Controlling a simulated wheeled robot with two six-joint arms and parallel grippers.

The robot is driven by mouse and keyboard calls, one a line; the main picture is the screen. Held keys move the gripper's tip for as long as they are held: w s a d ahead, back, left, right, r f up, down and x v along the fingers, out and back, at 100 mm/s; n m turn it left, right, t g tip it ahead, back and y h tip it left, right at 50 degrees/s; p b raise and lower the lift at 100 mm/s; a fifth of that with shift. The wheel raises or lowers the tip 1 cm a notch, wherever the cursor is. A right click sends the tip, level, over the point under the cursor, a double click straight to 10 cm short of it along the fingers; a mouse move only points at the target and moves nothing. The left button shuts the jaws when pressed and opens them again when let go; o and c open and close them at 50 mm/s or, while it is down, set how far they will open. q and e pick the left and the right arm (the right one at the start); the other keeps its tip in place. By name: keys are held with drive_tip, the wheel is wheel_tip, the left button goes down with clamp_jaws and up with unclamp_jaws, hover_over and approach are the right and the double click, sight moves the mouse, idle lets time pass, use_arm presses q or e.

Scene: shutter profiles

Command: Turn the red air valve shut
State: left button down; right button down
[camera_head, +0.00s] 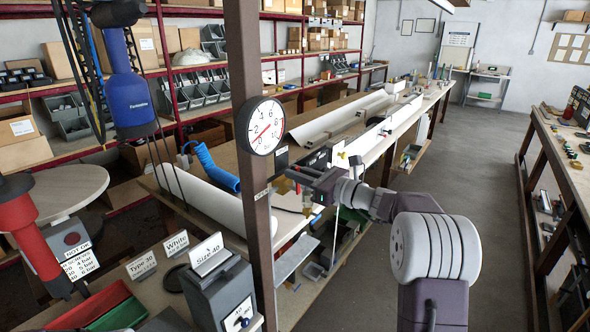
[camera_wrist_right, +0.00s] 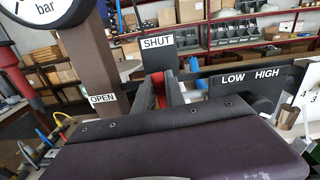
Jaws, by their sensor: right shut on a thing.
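The red valve handle (camera_wrist_right: 158,88) shows as a narrow strip between the fingers of my right gripper (camera_wrist_right: 167,92) in the right wrist view. The gripper is shut on it and hides most of it. The handle lies below the SHUT sign (camera_wrist_right: 157,42) and to the right of the OPEN sign (camera_wrist_right: 102,99). My left gripper is not in view.
The brown post (camera_head: 246,70) stands close to the left of my right gripper. A LOW/HIGH panel (camera_wrist_right: 250,78) is to its right in the wrist view. A blue tool (camera_head: 128,95) and a red tool (camera_head: 25,225) hang at the left. The floor (camera_head: 460,150) is clear at right.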

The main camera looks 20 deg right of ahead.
drive_tip(key=shift+w+d+f+m+p, duration=0.1)
drive_tip(key=shift+d+f+m+p, duration=0.15)
drive_tip(key=shift+m, duration=0.25)
drive_tip(key=shift+a, duration=0.1)
drive_tip(key=c, duration=1.4)
unclamp_jaws()
drive_tip(key=shift+r, duration=0.1)
drive_tip(key=b+v, duration=0.2)
drive_tip(key=v, duration=0.7)
